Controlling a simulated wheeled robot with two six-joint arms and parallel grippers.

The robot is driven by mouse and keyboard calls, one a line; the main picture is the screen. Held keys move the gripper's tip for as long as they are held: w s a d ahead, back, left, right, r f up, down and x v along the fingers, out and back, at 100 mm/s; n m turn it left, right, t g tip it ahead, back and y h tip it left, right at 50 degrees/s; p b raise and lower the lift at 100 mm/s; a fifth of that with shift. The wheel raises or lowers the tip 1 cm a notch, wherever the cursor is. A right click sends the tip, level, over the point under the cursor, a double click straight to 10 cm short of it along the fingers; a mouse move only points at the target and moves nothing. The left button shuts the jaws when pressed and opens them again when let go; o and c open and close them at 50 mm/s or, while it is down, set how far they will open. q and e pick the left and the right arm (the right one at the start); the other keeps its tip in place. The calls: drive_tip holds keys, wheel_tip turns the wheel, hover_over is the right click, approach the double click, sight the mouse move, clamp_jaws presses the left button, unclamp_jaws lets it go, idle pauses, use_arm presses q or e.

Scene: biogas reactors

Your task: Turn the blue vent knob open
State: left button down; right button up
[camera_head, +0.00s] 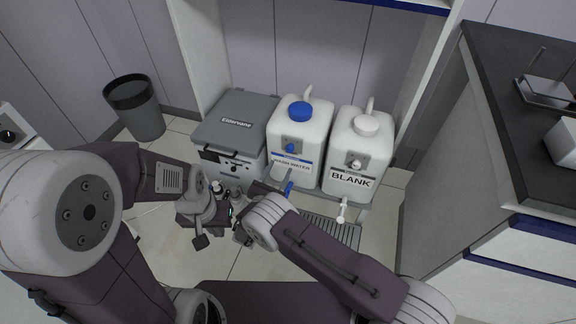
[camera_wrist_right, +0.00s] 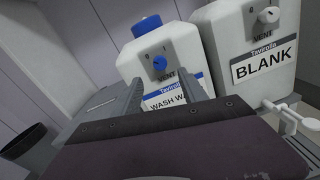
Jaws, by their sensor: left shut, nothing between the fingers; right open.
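The blue vent knob (camera_head: 291,148) is on the front of the white wash water jug (camera_head: 313,118), which has a blue cap. In the right wrist view the knob (camera_wrist_right: 160,63) shows on a grey plate marked 0 and 1, above the word VENT. My right gripper (camera_wrist_right: 163,88) is open, with its fingers at either side of the picture below the knob; nothing is between them, and the knob appears beyond the tips. My left gripper (camera_head: 200,238) is shut and empty, low in front of the grey box, away from the jug.
A second white jug labelled BLANK (camera_head: 358,140), with a white vent knob (camera_head: 356,164), stands right of the wash water jug. A grey box (camera_head: 238,118) stands left. Both jugs have spigots in front, above a grate (camera_head: 335,232). A dark counter (camera_head: 500,70) bounds the right; a bin (camera_head: 138,105) is at left.

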sight(289, 150)
drive_tip(key=b+x, duration=0.3)
drive_tip(key=x, duration=0.5)
drive_tip(key=shift+f, duration=0.1)
drive_tip(key=shift+w+d+r+b, duration=0.25)
drive_tip(key=shift+w+b, duration=0.1)
drive_tip(key=shift+w, duration=0.15)
clamp_jaws()
